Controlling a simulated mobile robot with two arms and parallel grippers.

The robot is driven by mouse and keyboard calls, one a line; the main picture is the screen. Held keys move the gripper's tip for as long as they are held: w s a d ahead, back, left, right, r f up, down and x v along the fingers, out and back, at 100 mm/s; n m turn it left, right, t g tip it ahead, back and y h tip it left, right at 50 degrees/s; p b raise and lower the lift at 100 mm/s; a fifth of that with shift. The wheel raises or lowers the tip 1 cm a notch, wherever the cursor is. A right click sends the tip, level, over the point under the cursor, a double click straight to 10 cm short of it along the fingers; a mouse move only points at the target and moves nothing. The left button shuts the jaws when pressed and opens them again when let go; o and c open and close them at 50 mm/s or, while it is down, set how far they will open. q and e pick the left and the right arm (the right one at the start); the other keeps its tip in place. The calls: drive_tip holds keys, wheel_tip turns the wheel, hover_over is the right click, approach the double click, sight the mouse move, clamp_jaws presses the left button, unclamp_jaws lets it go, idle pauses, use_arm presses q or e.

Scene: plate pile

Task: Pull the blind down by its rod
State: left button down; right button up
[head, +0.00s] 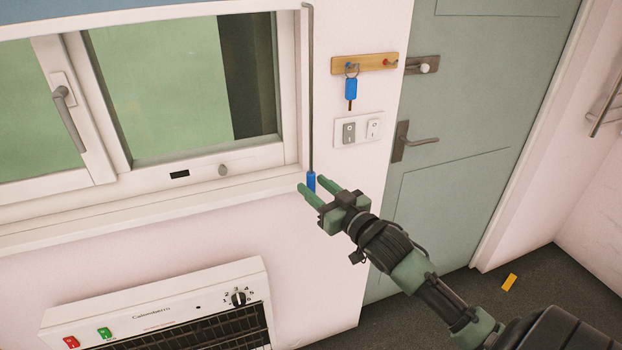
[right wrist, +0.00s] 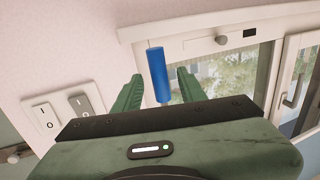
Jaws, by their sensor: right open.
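The blind's rod (head: 310,90) is a thin grey bar that hangs down along the right side of the window frame. It ends in a blue handle (head: 311,181) just below the sill level. My right gripper (head: 315,187) is open, with its two green fingers on either side of the blue handle. In the right wrist view the blue handle (right wrist: 157,75) stands between the open fingers, with a gap to each. My left gripper is not in view.
A heater (head: 160,310) stands below the window. A key rack (head: 364,63) with a blue-tagged key (head: 351,88) and a switch plate (head: 358,129) are on the wall right of the rod. A grey-green door (head: 480,110) is further right. A yellow object (head: 510,282) lies on the floor.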

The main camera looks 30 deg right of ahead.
drive_tip(key=shift+w, duration=1.05)
drive_tip(key=shift+c, duration=0.3)
clamp_jaws()
idle(0.4)
